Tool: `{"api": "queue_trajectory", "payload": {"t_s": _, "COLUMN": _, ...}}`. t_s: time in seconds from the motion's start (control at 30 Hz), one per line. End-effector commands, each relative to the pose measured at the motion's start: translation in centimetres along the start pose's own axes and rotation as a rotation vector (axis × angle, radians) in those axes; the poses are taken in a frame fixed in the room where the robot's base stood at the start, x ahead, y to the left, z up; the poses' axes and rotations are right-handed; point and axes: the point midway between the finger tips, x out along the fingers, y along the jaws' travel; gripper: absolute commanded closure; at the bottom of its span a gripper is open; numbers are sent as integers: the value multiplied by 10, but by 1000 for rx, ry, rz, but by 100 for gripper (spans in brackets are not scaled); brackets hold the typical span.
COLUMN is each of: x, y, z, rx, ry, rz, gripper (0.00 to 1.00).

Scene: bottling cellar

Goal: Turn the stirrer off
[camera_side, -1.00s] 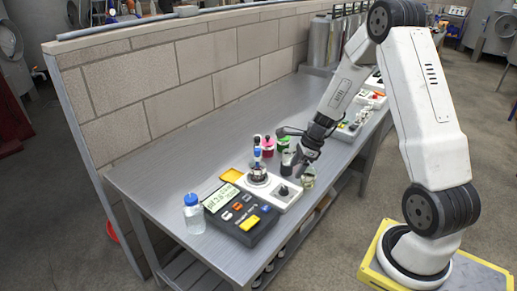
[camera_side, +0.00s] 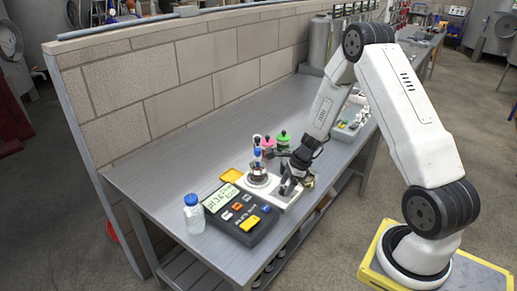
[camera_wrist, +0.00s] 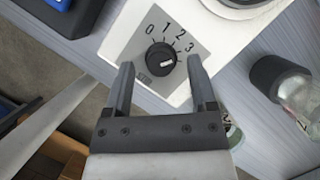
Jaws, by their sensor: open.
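The stirrer (camera_side: 279,199) is a white box on the bench with a glass vessel (camera_side: 258,171) on its round plate. Its black control knob (camera_wrist: 161,58) sits on a grey panel marked 0, 1, 2, 3 and STIR. The knob's white mark points right, on the side of the 3. My gripper (camera_wrist: 160,68) is open, with one finger on each side of the knob and gaps between. In the side view my gripper (camera_side: 289,187) is low at the stirrer's right end and hides the knob.
A dark meter (camera_side: 244,212) with a lit display stands in front of the stirrer, a capped clear bottle (camera_side: 194,215) left of it. A yellow pad (camera_side: 231,176) lies behind. Pink-topped and green-topped containers (camera_side: 282,138) stand behind my gripper. A glass jar with a dark cap (camera_wrist: 296,88) lies right in the wrist view.

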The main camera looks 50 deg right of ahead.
Motion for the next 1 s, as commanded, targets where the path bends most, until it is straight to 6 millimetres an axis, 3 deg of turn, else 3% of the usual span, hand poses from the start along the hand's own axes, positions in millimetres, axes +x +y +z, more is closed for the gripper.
{"api": "queue_trajectory", "payload": {"t_s": 0.33, "x": 3, "y": 0, "z": 0, "rx": -1, "ry": 0, "rz": -1, "gripper": 27}}
{"api": "queue_trajectory", "payload": {"t_s": 0.37, "x": 3, "y": 0, "z": 0, "rx": -1, "ry": 0, "rz": -1, "gripper": 34}}
{"api": "queue_trajectory", "payload": {"t_s": 0.57, "x": 2, "y": 0, "z": 0, "rx": -1, "ry": 0, "rz": -1, "gripper": 97}}
{"api": "queue_trajectory", "payload": {"t_s": 0.6, "x": 2, "y": 0, "z": 0, "rx": -1, "ry": 0, "rz": -1, "gripper": 100}}
{"api": "queue_trajectory", "payload": {"t_s": 1.0, "x": 2, "y": -1, "z": 0, "rx": -38, "ry": 0, "rz": 13, "gripper": 100}}
